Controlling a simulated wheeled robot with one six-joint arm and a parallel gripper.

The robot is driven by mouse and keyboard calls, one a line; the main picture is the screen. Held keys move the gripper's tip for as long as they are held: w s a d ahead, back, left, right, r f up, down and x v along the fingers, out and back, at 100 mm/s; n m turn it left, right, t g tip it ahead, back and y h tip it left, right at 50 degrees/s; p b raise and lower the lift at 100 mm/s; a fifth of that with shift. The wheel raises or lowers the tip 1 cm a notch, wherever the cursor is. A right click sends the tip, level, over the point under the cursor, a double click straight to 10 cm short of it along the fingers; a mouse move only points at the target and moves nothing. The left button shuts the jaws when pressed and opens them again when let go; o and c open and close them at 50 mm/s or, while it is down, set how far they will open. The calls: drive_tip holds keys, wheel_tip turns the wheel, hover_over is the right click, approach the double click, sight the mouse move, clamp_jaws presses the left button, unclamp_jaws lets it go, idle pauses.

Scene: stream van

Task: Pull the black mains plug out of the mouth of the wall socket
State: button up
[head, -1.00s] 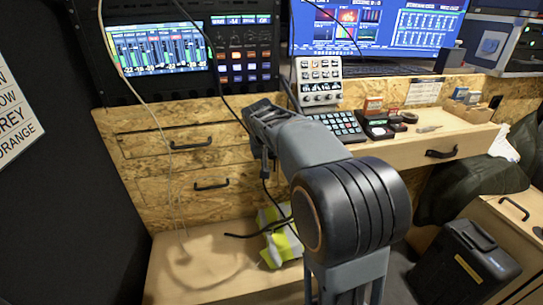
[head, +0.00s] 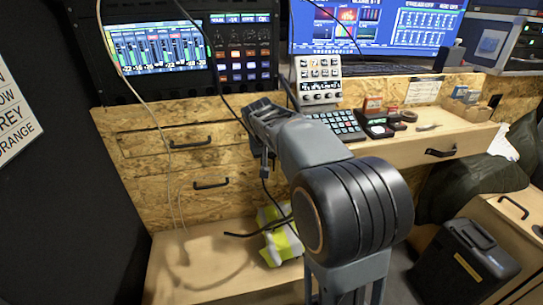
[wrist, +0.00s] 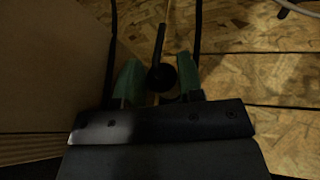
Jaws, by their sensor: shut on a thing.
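The black mains plug (wrist: 160,77) shows in the wrist view as a dark, rounded shape with a black lead rising from it. It sits between the two green finger pads of my gripper (wrist: 158,82), which is shut on it. In the head view my gripper (head: 262,128) is in front of the wooden drawer fronts, below the rack unit. A black lead (head: 266,190) hangs beneath it. I cannot make out the wall socket or its mouth in either view, so I cannot tell whether the plug is seated.
A thin pale cable (head: 160,130) hangs to the left. A black cable (head: 222,80) runs down to my gripper. Drawer handles (head: 190,145) stick out at left. A yellow-and-white bundle (head: 280,240) lies on the low wooden bench (head: 215,262). The desk holds a keypad (head: 340,125).

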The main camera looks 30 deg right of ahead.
drive_tip(key=shift+s+a+b, duration=0.25)
drive_tip(key=shift+s+b, duration=0.2)
drive_tip(key=shift+s, duration=0.75)
drive_tip(key=shift+s, duration=0.35)
drive_tip(key=shift+s+a, duration=0.15)
drive_tip(key=shift+s, duration=0.35)
drive_tip(key=shift+s+a+b, duration=0.15)
drive_tip(key=shift+s+b, duration=0.2)
drive_tip(key=shift+s, duration=0.35)
drive_tip(key=shift+s+a+b, duration=0.15)
drive_tip(key=shift+s+b, duration=0.2)
drive_tip(key=shift+s, duration=0.3)
